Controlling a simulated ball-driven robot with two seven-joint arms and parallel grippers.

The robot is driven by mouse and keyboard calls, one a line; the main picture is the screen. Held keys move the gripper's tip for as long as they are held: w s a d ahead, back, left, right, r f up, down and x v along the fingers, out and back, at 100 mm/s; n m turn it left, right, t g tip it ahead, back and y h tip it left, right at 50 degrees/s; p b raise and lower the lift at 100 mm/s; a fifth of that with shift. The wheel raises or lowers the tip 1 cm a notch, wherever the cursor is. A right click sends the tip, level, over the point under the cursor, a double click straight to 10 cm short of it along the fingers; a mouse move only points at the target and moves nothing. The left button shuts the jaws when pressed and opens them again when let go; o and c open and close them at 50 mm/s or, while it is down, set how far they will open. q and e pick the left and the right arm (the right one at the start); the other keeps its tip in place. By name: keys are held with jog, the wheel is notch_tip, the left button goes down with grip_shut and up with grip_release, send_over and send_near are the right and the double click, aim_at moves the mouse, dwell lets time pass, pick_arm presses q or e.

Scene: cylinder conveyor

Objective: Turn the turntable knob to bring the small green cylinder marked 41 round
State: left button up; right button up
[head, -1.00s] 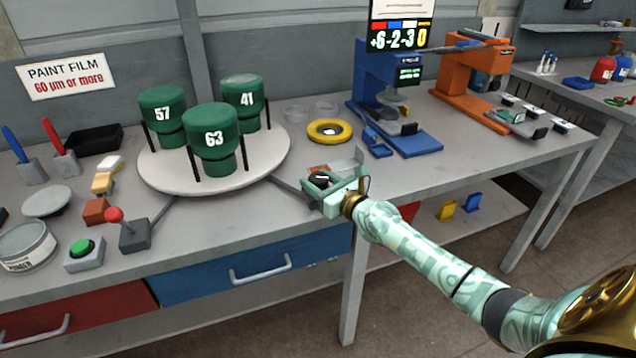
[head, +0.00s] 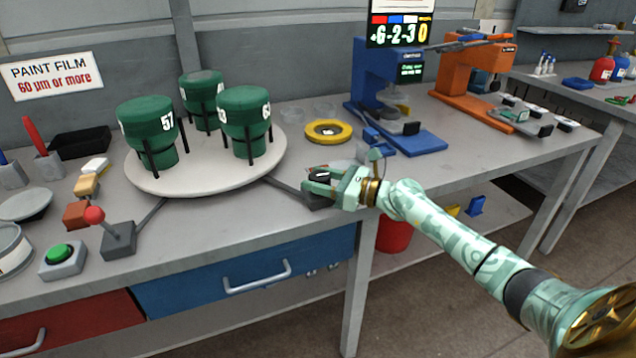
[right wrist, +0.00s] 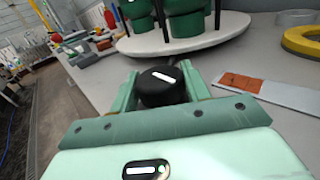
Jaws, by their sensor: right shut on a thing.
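Three dark green cylinders stand on the round white turntable (head: 205,184). The one marked 57 (head: 148,138) is front left, and the one marked 63 (head: 243,122) is at the right. The third cylinder (head: 202,92) is at the back; its number cannot be read now, but its place fits the 41. The black knob (right wrist: 163,88) with a white line sits between the fingers of my right gripper (head: 322,184), which is shut on it at the table's front edge. In the right wrist view the jaws (right wrist: 163,92) flank the knob. My left gripper is not in view.
A yellow ring (head: 328,131) lies behind the knob. A blue press (head: 390,120) and an orange press (head: 470,85) stand to the right. A red-tipped lever (head: 118,238) and a green button (head: 61,256) are at front left.

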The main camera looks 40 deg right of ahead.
jog(key=shift+f, duration=0.1)
dwell(0.3)
jog(key=o, duration=1)
jog(key=shift+c, duration=0.2)
pick_arm(q)
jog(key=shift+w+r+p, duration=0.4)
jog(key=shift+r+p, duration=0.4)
jog(key=shift+p, duration=0.15)
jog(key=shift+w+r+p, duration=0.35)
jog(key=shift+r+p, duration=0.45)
jog(key=shift+p, duration=0.1)
pick_arm(e)
jog(key=v, duration=1.6)
jog(key=shift+d, duration=0.15)
